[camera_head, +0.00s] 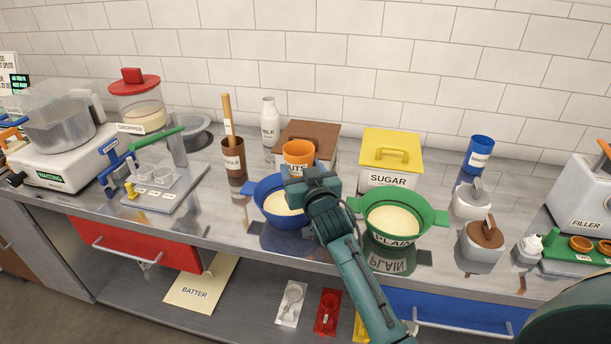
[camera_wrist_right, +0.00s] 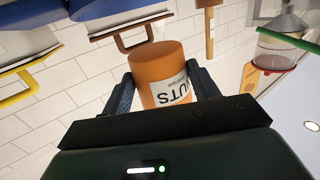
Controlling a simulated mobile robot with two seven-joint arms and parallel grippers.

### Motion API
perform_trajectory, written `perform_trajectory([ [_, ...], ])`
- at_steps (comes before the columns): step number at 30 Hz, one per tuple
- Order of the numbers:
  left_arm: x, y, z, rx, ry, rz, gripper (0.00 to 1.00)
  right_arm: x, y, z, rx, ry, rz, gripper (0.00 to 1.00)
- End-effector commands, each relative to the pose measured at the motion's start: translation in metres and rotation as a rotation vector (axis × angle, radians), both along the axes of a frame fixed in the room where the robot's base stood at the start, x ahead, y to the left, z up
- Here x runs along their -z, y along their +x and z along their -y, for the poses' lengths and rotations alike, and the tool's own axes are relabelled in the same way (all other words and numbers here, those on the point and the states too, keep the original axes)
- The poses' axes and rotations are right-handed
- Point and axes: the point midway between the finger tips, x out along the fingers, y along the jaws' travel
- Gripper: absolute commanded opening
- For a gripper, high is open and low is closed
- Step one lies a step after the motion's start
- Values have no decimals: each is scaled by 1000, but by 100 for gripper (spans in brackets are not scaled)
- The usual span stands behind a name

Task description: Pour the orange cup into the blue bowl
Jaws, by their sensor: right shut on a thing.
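The orange cup (camera_head: 299,152) stands upright or nearly so, just above and behind the blue bowl. My right gripper (camera_head: 305,175) is shut on it. In the right wrist view the orange cup (camera_wrist_right: 158,72), with a label ending in "UTS", sits between the two fingers of the gripper (camera_wrist_right: 163,88). The blue bowl (camera_head: 262,190) is on the steel counter, below and slightly left of the gripper, with a pale cream filling. My gripper and forearm hide part of its right side. What is in the cup cannot be seen. My left gripper does not show.
A green bowl (camera_head: 434,221) of cream stands right of my forearm. A brown box (camera_head: 320,130) and a yellow-lidded sugar box (camera_head: 391,150) stand behind. A brown pot (camera_head: 234,158) with a stick and a white bottle (camera_head: 269,122) stand behind and left of the blue bowl.

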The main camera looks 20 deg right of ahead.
Motion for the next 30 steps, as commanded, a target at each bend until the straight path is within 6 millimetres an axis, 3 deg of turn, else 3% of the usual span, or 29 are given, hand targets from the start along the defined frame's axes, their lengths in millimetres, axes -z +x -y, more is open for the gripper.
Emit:
perform_trajectory([
  [12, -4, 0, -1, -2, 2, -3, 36, -1, 0, 0, -2, 2, 0, 36],
  [21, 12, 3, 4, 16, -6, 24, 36, 36, 0, 0, -1, 2, -1, 36],
  [23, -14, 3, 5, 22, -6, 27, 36, 17, 0, 7, -1, -140, -7, 36],
  [24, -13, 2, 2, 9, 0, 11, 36, 14, -1, 11, -2, -247, -15, 36],
  [25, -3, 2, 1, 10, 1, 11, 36, 23, -1, 9, -3, -224, -13, 36],
  [30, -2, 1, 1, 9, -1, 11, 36, 24, -1, 9, -2, -217, -12, 36],
])
